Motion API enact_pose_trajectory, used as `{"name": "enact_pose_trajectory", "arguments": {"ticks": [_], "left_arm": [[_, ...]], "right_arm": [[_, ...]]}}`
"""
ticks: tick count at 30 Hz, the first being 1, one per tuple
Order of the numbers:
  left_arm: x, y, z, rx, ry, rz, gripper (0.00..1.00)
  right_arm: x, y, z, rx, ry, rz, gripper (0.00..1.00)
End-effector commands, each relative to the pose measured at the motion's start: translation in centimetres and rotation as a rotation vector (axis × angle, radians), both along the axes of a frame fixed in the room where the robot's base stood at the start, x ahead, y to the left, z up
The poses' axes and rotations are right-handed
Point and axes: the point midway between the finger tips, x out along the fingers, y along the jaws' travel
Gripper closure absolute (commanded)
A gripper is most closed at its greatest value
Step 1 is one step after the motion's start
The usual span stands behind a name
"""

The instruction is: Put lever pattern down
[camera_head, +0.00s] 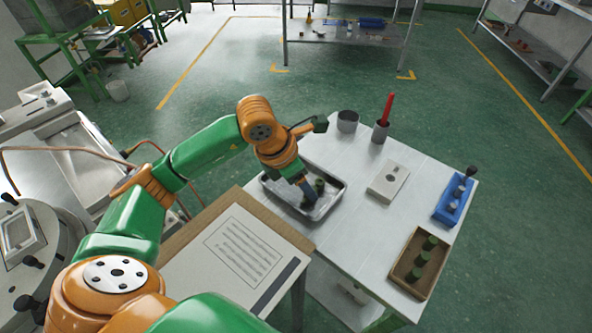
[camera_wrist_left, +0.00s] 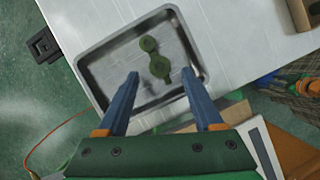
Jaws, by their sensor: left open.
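The green lever pattern (camera_head: 319,185) lies in the shallow metal tray (camera_head: 338,191) on the white table. The wrist view shows the pattern (camera_wrist_left: 159,66) whole, two round ends joined by a narrow neck, flat on the tray floor. The tray rim (camera_wrist_left: 92,88) surrounds it. My left gripper (camera_head: 309,193) is over the tray, pointing down, with the pattern beside its fingertips. In the wrist view its blue fingers (camera_wrist_left: 161,73) are spread wide with nothing held between them. Whether the fingertips touch the tray floor cannot be told. My right gripper is not in view.
A grey block (camera_head: 386,182), a blue holder with dark-topped posts (camera_head: 447,213) and a wooden tray (camera_head: 399,272) holding green patterns stand to the right. A grey cup (camera_head: 347,121) and a cup with a red-handled tool (camera_head: 386,108) stand behind. A printed board (camera_head: 225,262) adjoins the table's left.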

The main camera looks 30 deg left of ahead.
Motion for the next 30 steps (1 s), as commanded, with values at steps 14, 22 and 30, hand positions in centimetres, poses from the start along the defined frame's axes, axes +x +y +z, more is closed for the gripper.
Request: {"name": "enact_pose_trajectory", "arguments": {"ticks": [14,22,30], "left_arm": [[-3.1,1.7,8.5,0.001,-0.001,-0.001,0.32],[-3.1,1.7,8.5,0.001,0.000,0.000,0.32],[-3.1,1.7,8.5,0.001,0.000,0.000,0.32]], "right_arm": [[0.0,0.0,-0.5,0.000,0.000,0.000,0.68],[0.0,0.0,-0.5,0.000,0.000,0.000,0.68],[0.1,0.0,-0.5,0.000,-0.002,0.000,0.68]]}}
